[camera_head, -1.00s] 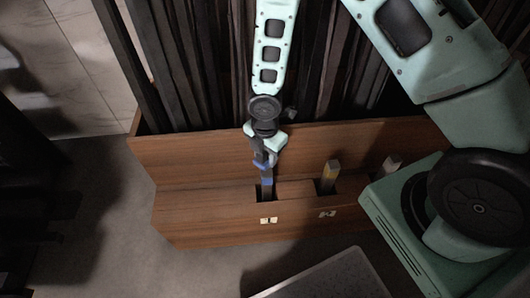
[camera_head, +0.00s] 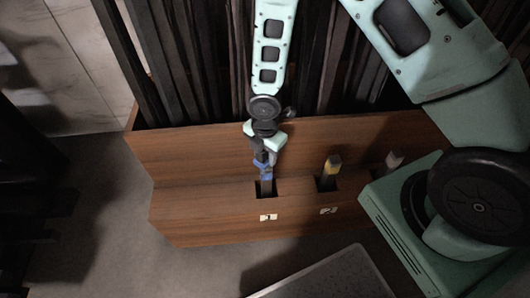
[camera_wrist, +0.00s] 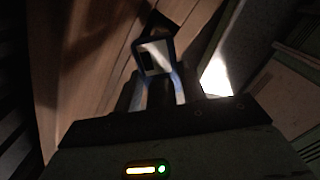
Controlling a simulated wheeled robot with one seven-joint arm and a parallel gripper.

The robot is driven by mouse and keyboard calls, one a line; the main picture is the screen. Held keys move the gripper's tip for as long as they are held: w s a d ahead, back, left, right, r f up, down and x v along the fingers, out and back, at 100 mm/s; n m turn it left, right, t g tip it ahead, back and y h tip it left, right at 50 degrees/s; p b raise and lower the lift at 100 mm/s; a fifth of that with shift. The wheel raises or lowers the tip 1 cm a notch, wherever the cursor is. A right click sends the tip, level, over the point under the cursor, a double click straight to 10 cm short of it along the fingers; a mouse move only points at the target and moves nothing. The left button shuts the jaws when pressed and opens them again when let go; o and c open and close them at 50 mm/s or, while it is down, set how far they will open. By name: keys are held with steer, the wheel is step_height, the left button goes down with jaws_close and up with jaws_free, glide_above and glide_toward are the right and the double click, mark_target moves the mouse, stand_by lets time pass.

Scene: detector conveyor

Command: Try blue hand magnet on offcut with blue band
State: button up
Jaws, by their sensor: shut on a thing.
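My gripper (camera_head: 264,150) hangs over the left slot of a wooden rack and is shut on the blue hand magnet (camera_head: 262,163). In the wrist view the magnet (camera_wrist: 155,58) shows as a blue-rimmed block with a grey face between the fingers. The offcut with the blue band (camera_head: 266,178) stands upright in the left slot, directly below the magnet. The magnet is at or very near its top; I cannot tell whether they touch. The fingers partly hide this spot.
The wooden rack (camera_head: 200,215) has small pale labels on its front. A yellow-banded offcut (camera_head: 332,168) and a pale-topped offcut (camera_head: 394,160) stand in slots to the right. Dark long strips (camera_head: 200,70) stand behind. A grey tray (camera_head: 335,280) lies in front.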

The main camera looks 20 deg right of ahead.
steer(key=shift+f+b, duration=0.5)
steer(key=shift+f, duration=0.3)
steer(key=shift+r, duration=0.2)
stand_by(0.8)
steer(key=shift+r+p, duration=4.7)
steer(key=shift+r, duration=0.2)
